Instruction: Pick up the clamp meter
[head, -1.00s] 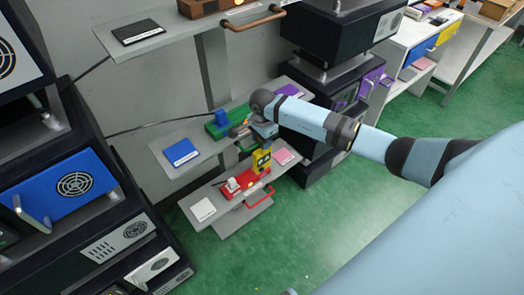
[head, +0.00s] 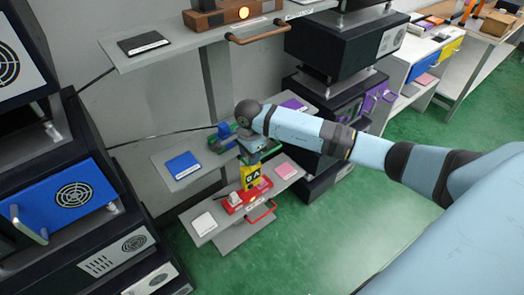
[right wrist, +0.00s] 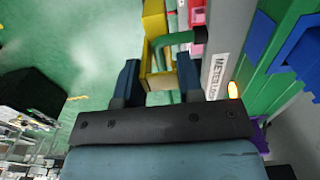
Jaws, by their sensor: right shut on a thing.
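The clamp meter is the yellow body with a dark face (head: 251,176) above the red fixture in the head view. In the right wrist view its yellow body (right wrist: 160,80) sits between the two blue fingers. My right gripper (head: 252,160) is shut on it from above; it also shows in the right wrist view (right wrist: 158,82). I cannot tell whether the meter's lower end touches the red fixture or shelf. My left gripper is in neither view.
The red fixture (head: 233,208) with a red handle (head: 262,212) is on the lower shelf, between a white pad (head: 204,223) and a pink pad (head: 285,170). A blue pad (head: 183,165) lies on the shelf above. A green bar (right wrist: 175,39) passes close to the fingers.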

